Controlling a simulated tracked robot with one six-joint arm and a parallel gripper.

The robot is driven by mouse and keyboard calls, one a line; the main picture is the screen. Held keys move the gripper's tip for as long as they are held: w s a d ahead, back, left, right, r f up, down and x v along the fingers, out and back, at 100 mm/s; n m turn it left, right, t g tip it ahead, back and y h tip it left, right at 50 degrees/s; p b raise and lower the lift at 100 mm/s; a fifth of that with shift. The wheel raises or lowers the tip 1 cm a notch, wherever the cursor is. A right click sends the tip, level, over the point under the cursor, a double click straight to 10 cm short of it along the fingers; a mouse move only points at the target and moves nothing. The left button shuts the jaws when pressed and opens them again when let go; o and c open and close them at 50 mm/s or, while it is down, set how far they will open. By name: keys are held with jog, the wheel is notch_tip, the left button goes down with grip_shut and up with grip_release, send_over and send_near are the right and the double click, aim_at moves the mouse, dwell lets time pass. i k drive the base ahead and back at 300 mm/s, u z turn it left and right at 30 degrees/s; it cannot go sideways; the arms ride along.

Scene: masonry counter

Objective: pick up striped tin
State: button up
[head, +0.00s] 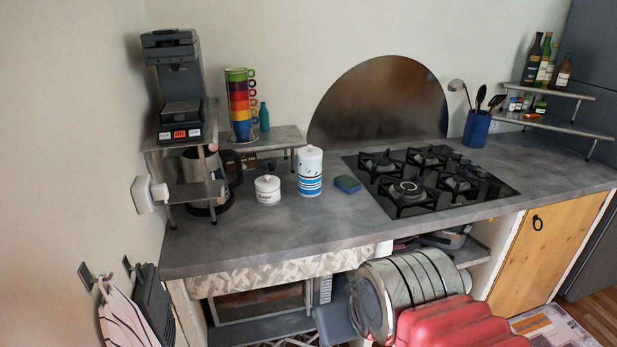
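The striped tin (310,172) stands upright on the grey counter (235,240), left of the hob. It is a tall white cylinder with blue bands on its lower half and a white lid. Nothing covers its front. My arm shows at the bottom of the view, in front of the counter and below the tin. My gripper's fingers do not show, so what they hold cannot be seen.
A short white jar (267,190) stands just left of the tin, and a blue-green sponge (347,184) lies to its right. Behind are a small shelf (283,138) with stacked mugs (239,100) and a coffee machine (175,85). The gas hob (425,183) is right. The counter front is clear.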

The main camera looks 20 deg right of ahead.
aim_at(310, 172)
jog(key=z, duration=0.05)
jog(key=i, duration=1)
jog(key=u, duration=0.05)
